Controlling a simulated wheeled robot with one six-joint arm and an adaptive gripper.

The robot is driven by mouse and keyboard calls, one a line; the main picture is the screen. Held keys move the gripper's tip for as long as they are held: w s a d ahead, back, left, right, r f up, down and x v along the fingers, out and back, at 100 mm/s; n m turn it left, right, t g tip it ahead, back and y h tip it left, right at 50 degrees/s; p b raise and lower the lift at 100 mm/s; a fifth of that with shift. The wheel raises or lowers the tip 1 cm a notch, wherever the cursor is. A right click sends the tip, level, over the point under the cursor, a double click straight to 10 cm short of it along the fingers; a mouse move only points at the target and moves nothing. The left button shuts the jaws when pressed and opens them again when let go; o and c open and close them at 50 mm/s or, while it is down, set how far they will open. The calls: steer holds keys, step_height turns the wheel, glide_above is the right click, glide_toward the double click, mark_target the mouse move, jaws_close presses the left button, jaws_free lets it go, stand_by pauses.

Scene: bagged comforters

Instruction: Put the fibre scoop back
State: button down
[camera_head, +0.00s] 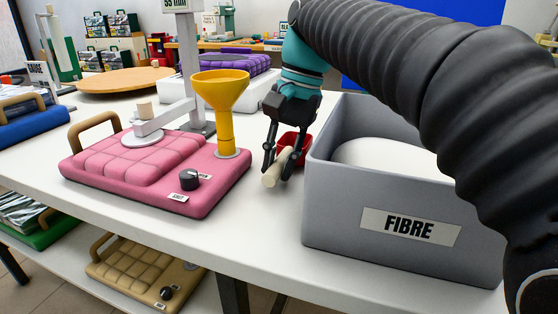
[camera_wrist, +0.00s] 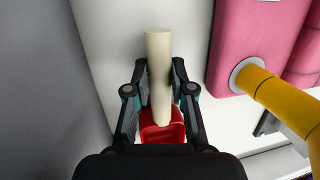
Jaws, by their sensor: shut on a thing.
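The fibre scoop has a red bowl (camera_head: 292,143) and a cream handle (camera_head: 272,172). My gripper (camera_head: 279,160) is shut on the handle, beside the grey FIBRE bin's left wall. In the wrist view the handle (camera_wrist: 158,65) lies between the two fingers, with the red bowl (camera_wrist: 162,133) partly hidden behind my gripper (camera_wrist: 160,90). The scoop is over the white table, close to its surface; I cannot tell whether it touches. The grey bin (camera_head: 410,226) holds a white fibre mound (camera_head: 385,153).
A pink bagged comforter base (camera_head: 190,203) with a yellow funnel (camera_head: 222,92) stands left of my gripper. A black knob (camera_head: 189,180) sits on its front. The white table (camera_head: 262,235) has free room between the pink base and the bin. A tan bagged comforter (camera_head: 145,270) lies on the lower shelf.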

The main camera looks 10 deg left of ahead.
steer(key=shift+f, duration=0.1)
steer(key=c, duration=1)
jaws_free()
steer(key=v, duration=0.7)
steer(key=shift+r, duration=0.35)
